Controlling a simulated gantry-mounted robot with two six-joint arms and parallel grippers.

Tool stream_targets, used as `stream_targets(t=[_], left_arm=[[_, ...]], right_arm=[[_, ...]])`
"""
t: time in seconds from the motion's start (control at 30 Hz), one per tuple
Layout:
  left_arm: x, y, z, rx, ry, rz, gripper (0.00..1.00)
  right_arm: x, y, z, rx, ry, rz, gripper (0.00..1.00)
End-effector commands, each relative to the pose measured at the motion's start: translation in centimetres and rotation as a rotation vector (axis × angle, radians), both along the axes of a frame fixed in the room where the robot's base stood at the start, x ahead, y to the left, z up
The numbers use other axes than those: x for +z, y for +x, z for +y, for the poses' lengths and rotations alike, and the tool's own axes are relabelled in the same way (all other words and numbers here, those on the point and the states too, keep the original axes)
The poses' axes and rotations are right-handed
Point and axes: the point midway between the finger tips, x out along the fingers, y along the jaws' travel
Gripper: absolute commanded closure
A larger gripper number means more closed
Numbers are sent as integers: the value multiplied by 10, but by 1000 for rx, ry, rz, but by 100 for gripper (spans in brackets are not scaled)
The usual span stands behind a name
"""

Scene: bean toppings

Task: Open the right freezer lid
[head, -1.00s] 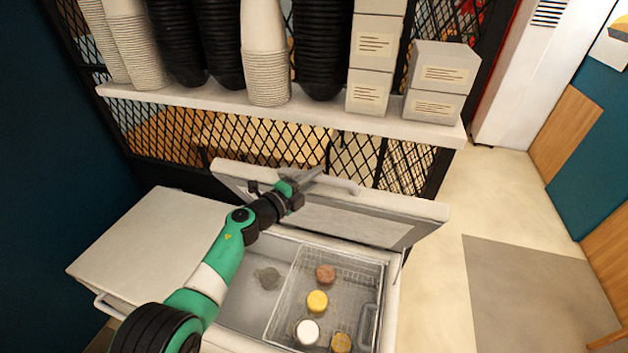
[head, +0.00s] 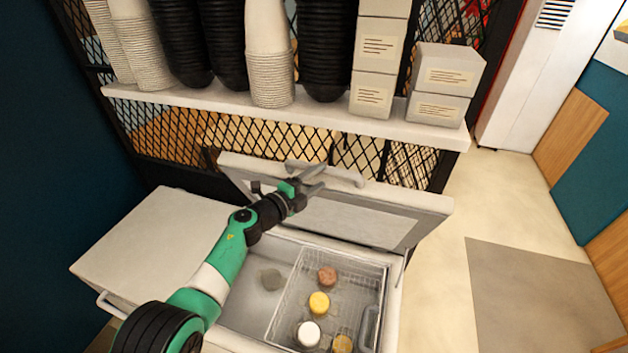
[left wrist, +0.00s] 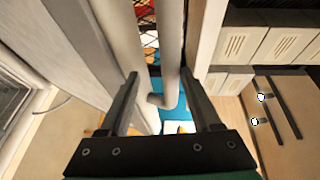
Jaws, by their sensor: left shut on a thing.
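The right freezer lid (head: 352,222) stands tilted up and back, with its inner side showing above the open right compartment. Its light grey bar handle (head: 345,179) runs along the raised top edge. My left gripper (head: 316,178) is at that handle, shut on it. In the left wrist view the handle (left wrist: 168,60) passes between the two fingers of the left gripper (left wrist: 165,95). The left freezer lid (head: 155,240) lies flat and closed. My right gripper is not in view.
A wire basket (head: 272,318) with several round tubs sits in the open compartment. Behind the lid is a black mesh partition (head: 275,140) with a white shelf (head: 220,112) holding stacked cups and boxes. The floor at the right (head: 470,215) is clear.

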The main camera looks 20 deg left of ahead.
Motion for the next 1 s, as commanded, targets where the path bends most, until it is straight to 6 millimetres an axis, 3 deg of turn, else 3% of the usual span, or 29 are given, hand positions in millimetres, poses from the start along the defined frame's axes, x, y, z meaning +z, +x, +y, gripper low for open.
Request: stream_targets(t=[0.37, 0.63, 1.0], left_arm=[[3, -18, 5, -6, 2, -2, 41], [9, -57, 19, 2, 2, 3, 41], [8, -105, 34, 1, 0, 0, 41]], right_arm=[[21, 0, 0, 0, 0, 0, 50], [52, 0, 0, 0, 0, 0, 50], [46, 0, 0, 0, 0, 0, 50]])
